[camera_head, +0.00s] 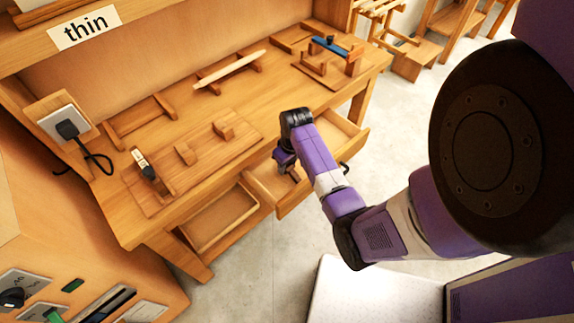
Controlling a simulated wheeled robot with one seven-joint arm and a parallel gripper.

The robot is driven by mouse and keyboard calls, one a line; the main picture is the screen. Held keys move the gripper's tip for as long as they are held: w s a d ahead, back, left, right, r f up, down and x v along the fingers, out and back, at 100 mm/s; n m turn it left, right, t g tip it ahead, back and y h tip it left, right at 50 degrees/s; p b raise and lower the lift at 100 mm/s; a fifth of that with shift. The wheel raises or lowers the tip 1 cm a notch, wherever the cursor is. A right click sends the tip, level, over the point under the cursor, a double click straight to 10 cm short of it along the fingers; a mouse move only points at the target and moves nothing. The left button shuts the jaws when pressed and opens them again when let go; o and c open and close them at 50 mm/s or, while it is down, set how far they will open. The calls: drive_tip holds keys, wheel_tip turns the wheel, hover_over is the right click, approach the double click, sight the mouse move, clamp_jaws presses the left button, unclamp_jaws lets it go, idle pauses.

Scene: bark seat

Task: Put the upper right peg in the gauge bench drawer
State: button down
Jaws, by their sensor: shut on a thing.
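My gripper (288,166) is over the open middle drawer (268,193) at the front of the wooden bench (258,103). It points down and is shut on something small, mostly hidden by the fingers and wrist. This seems to be the peg, but its shape and colour cannot be made out. I cannot tell whether it touches the drawer floor. A left drawer (222,222) and a right drawer (343,128) are also open.
On the bench top are a board with wooden blocks (190,165), a dark upright tool (146,166), a pale strip on supports (229,69) and a blue-topped piece (329,45). A black plug (68,130) is at left. Grey floor (300,240) is clear in front.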

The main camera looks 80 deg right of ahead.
drive_tip(key=shift+f, duration=0.2)
drive_tip(key=c, duration=0.9)
unclamp_jaws()
drive_tip(key=shift+c, duration=0.2)
